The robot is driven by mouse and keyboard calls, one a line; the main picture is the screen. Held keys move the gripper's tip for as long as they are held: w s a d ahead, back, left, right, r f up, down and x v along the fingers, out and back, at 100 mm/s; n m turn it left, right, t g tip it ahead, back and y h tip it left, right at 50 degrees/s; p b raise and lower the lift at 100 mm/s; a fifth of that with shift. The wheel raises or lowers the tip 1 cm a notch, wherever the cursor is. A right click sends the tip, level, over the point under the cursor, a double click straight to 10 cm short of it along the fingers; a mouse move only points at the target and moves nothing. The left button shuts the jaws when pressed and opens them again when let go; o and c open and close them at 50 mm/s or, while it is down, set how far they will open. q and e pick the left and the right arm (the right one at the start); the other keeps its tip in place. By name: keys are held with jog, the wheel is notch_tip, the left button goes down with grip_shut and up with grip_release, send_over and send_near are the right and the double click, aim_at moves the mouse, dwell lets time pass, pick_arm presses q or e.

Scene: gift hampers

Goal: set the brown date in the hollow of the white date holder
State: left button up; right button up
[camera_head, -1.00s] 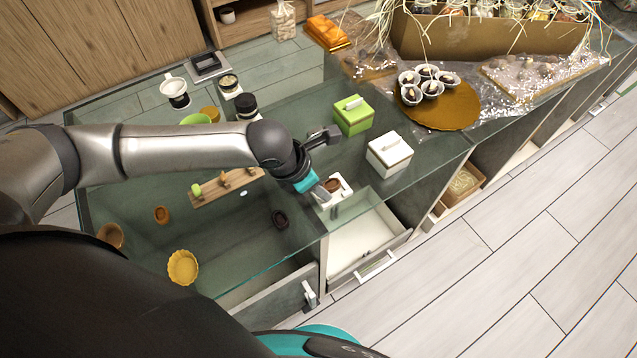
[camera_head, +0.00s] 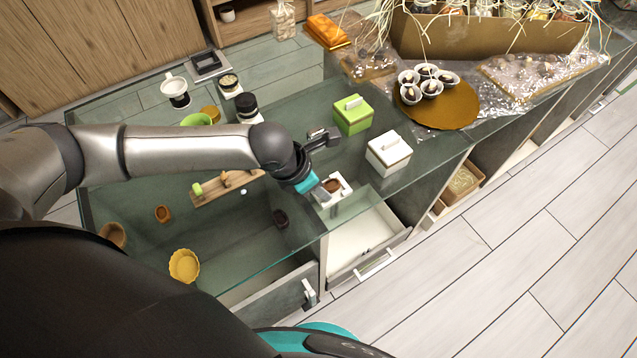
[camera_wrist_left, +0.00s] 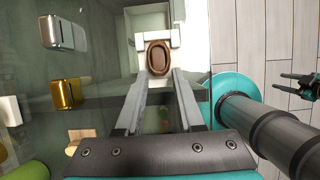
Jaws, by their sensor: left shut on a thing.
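The white date holder (camera_head: 345,195) stands on the glass counter near its front edge, left of the white lidded box. It also shows in the left wrist view (camera_wrist_left: 143,46), at top centre. The brown date (camera_head: 332,185) is an oval at the holder's hollow and shows in the left wrist view (camera_wrist_left: 158,57). My left gripper (camera_head: 328,191) is shut on the date, with its two fingertips on either side of it. Whether the date touches the hollow's floor cannot be told. A dark gripper-like part, apparently my right gripper (camera_wrist_left: 300,82), shows small at the wrist view's right edge.
A white lidded box (camera_head: 390,155) and a green box (camera_head: 353,118) stand close to the right of the arm. A wooden stand (camera_head: 222,187) and a yellow tart shell (camera_head: 184,265) are to the left. An open drawer (camera_head: 365,240) lies below the counter edge.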

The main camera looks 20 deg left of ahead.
dwell(0.3)
pick_arm(q)
jog(key=o, duration=1)
jog(key=p+v, duration=0.4)
jog(key=v, duration=1.1)
jog(key=shift+s, duration=0.15)
